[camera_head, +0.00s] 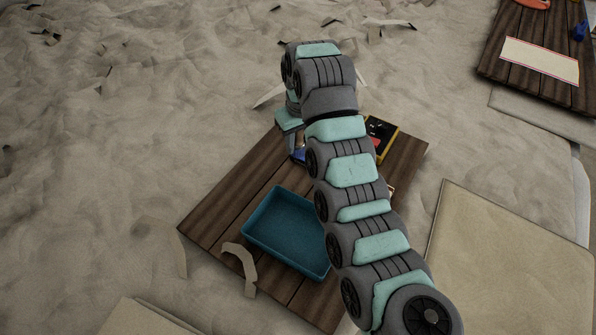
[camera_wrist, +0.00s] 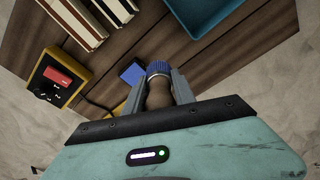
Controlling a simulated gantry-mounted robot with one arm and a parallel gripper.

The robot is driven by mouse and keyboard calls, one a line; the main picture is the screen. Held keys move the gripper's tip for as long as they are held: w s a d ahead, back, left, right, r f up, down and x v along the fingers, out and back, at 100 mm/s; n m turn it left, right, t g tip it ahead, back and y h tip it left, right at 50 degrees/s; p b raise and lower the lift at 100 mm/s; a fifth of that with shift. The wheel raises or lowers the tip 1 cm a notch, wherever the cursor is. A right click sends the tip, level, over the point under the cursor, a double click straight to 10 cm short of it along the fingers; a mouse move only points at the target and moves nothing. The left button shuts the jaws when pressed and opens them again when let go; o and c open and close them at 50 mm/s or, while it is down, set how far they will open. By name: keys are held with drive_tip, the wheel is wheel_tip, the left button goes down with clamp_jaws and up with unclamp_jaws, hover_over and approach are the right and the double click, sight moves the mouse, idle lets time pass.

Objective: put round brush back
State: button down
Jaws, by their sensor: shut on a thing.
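The round brush (camera_wrist: 157,90), with a brown handle and blue bristles, is between the fingers of my gripper (camera_wrist: 158,76) in the wrist view. My gripper is shut on its handle, and the bristle end points away from the wrist, over the wooden board. Whether the brush touches the board cannot be told. In the head view my gripper is over the far left part of the wooden board (camera_head: 228,192), and my arm hides much of that area. The brush cannot be made out clearly there.
A blue block (camera_wrist: 132,73) lies beside the brush. A yellow-and-black device (camera_wrist: 57,80) with a red screen and a cable, and a cream-and-dark stack (camera_wrist: 90,18), lie nearby. A teal tray (camera_head: 286,232) sits on the board. Sandy ground with paper-like scraps surrounds it.

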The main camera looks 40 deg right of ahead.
wheel_tip(320, 180, down, 13)
drive_tip(key=shift+f+p, duration=0.1)
drive_tip(key=shift+p, duration=0.95)
drive_tip(key=c, duration=1)
unclamp_jaws()
drive_tip(key=shift+c, duration=0.2)
drive_tip(key=shift+r, duration=0.55)
drive_tip(key=r, duration=0.3)
drive_tip(key=r+b, duration=0.1)
drive_tip(key=r, duration=0.3)
drive_tip(key=s+r, duration=0.1)
drive_tip(key=r, duration=0.3)
drive_tip(key=shift+s+a+r+b, duration=0.1)
drive_tip(key=shift+a+b, duration=0.1)
drive_tip(key=shift+b, duration=0.15)
